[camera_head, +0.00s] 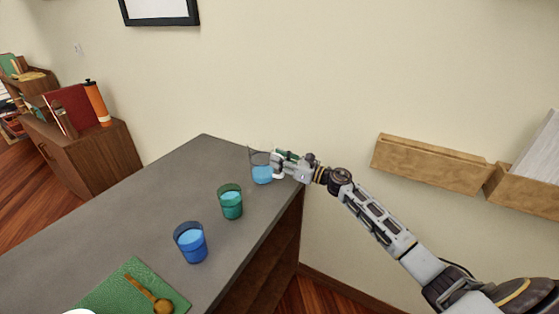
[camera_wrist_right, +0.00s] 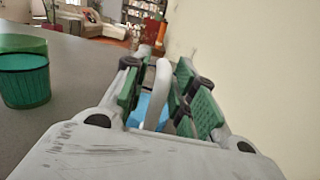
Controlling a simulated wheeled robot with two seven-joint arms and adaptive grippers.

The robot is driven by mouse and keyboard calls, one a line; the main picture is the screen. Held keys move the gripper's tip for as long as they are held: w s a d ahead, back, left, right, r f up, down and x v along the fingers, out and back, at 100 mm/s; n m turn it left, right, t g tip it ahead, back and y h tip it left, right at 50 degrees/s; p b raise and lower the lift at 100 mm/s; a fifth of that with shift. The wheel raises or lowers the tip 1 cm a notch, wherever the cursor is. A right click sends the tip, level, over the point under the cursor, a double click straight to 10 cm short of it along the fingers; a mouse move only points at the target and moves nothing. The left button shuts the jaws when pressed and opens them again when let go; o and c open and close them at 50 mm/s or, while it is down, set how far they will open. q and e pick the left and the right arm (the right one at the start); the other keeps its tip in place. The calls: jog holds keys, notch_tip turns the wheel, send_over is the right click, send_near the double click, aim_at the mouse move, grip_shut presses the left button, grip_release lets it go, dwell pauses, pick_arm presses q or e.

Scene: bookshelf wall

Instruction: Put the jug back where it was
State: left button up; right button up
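The jug (camera_head: 262,172) is clear, with light blue liquid in it. In the head view it stands upright at the far right end of the grey counter (camera_head: 170,180), close to the edge. My right gripper (camera_head: 281,164) reaches it from the right, at its handle side. In the right wrist view, the pale curved handle (camera_wrist_right: 162,88) lies between the green finger pads of my right gripper (camera_wrist_right: 170,85), which look closed in on it. The blue of the jug shows in part behind the fingers. My left gripper is in neither view.
A teal cup (camera_head: 231,203) and a blue cup (camera_head: 191,243) stand on the counter, nearer than the jug. A green mat (camera_head: 115,292) with a wooden spoon (camera_head: 150,292) lies at the front. Wooden wall boxes (camera_head: 432,164) hang right of the counter. The counter's left side is bare.

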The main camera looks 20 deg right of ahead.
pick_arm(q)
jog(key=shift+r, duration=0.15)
pick_arm(e)
jog(key=shift+r, duration=0.1)
